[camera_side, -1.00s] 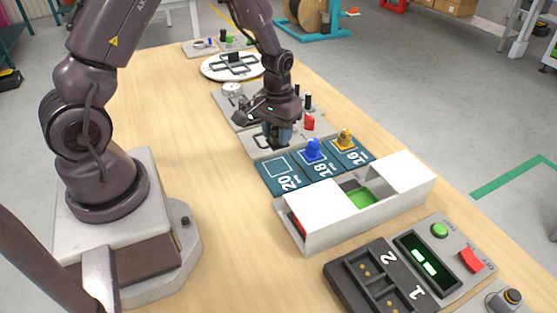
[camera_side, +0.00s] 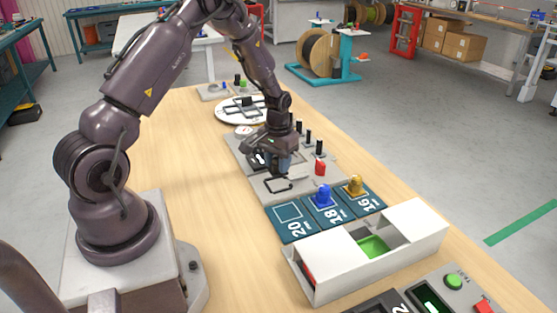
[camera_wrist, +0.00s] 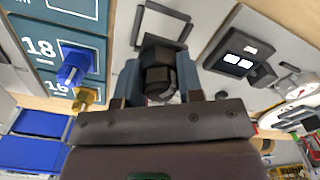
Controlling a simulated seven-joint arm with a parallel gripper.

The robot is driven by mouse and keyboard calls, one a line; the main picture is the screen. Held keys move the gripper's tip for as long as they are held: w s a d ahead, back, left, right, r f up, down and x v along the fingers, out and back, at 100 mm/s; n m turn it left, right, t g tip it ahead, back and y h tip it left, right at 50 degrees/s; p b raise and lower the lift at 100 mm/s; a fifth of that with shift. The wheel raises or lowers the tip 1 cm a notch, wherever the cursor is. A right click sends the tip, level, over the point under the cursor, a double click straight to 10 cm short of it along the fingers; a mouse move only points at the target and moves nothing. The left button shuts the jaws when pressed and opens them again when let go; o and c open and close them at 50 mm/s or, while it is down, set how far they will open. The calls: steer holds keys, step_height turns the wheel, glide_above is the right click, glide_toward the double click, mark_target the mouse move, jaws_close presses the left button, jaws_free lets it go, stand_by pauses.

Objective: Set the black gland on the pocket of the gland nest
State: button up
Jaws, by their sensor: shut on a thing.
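My gripper (camera_side: 284,170) is above the grey panel, with its fingers closed around the black gland (camera_wrist: 158,72). In the wrist view the gland sits between the two blue-grey fingertips; in the side view I cannot make it out. The teal board (camera_side: 279,232) has squares marked 20, 18 and 16. A blue gland (camera_side: 322,195) stands on 18 and a brass gland (camera_side: 355,185) on 16. The square outline marked 20 (camera_side: 288,213) is empty. A black outlined square (camera_side: 277,186) lies on the grey panel close to my gripper.
Several black posts and a red part (camera_side: 320,166) stand along the panel's right side. A white box with a green-floored compartment (camera_side: 373,246) is in front of the teal board. A round white plate (camera_side: 230,113) lies behind. The table left of the panel is clear.

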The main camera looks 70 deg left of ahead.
steer(key=shift+f, duration=1.1)
steer(key=shift+f, duration=0.1)
steer(key=shift+f, duration=0.75)
steer(key=o, duration=1)
step_height(320, 180, up, 8)
steer(key=shift+f, duration=0.1)
